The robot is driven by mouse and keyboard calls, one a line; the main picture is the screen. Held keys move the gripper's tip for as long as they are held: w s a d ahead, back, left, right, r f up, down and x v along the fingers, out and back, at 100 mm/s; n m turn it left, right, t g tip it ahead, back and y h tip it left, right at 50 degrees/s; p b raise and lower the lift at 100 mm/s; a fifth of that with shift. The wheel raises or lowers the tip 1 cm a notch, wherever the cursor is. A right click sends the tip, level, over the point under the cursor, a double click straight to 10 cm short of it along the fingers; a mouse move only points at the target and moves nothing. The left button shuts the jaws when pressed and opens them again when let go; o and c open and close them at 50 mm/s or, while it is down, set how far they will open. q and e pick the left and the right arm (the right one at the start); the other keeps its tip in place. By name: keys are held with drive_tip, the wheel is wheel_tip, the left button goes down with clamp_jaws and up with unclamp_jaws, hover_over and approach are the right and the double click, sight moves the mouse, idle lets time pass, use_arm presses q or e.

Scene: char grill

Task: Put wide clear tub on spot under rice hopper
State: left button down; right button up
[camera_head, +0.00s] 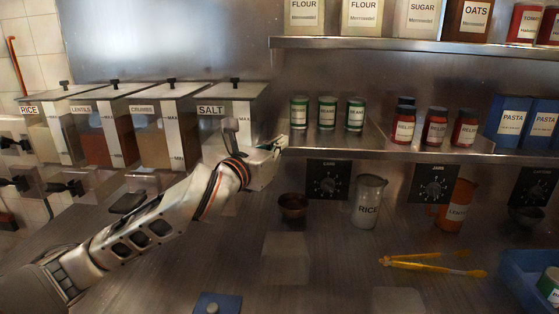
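The rice hopper (45,125), labelled RICE, stands at the far left of a row of hoppers; the spot under it is hard to make out. A faint, see-through squarish shape (285,258) on the counter, right of my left forearm, looks like a clear tub. A second pale clear shape (398,300) is cut off by the bottom edge; I cannot tell which is the wide tub. My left gripper (272,150) is raised in front of the salt hopper, by the lower shelf's left end, apart from both shapes. Its fingers are too small to read. My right gripper is out of view.
The lower shelf (400,147) holds cans and jars. A blue bin (515,275) stands at the right.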

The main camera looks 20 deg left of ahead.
use_arm(q)
drive_tip(key=shift+r, duration=0.4)
drive_tip(key=c, duration=2.9)
unclamp_jaws()
drive_tip(key=o, duration=2.3)
